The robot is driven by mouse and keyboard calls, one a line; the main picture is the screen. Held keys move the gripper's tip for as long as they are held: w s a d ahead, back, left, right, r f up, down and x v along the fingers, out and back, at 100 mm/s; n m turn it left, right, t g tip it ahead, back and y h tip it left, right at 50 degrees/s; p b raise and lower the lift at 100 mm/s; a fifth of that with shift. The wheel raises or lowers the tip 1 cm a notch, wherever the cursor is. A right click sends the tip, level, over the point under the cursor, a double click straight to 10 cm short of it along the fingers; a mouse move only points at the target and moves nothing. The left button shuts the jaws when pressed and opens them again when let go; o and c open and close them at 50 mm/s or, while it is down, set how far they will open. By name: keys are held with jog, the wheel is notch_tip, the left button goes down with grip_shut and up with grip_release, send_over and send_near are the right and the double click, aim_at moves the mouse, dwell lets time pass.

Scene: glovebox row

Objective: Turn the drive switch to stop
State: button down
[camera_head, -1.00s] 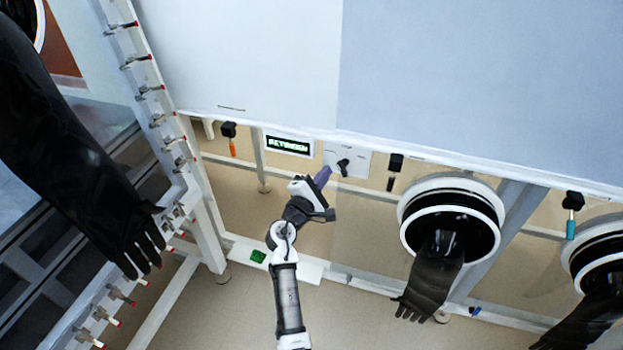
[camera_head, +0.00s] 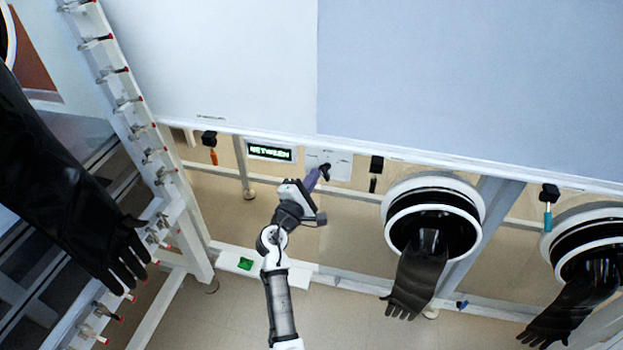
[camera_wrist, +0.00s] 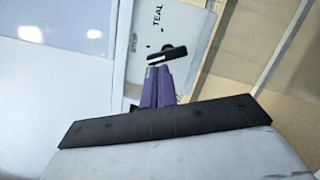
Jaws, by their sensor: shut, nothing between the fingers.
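The drive switch is a black knob (camera_head: 325,169) on a white plate (camera_head: 342,161) below the pale cabinet front. In the wrist view the knob (camera_wrist: 172,53) lies just past my fingertips, with the word TEAL and a smaller label, apparently STOP, on its plate (camera_wrist: 188,25). A small display (camera_head: 269,151) left of the plate reads BETWEEN. My gripper (camera_head: 314,177) has purple fingers, shut with nothing between them. The fingertips (camera_wrist: 158,70) are at the knob's near side; whether they touch it I cannot tell.
A black hanging tool (camera_head: 375,176) is right of the plate; an orange-handled one (camera_head: 212,150) is left of the display. Glove ports with black gloves (camera_head: 419,278) stand at the right. A rack with red-tipped fittings (camera_head: 128,105) and a large black glove (camera_head: 70,190) fill the left.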

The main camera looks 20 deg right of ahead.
jog(key=shift+r, duration=0.1)
jog(key=m, duration=0.3)
jog(key=d+r+m+g, duration=0.1)
jog(key=m, duration=0.1)
jog(key=shift+s+y, duration=0.3)
jog(key=shift+m, duration=0.3)
dwell(0.3)
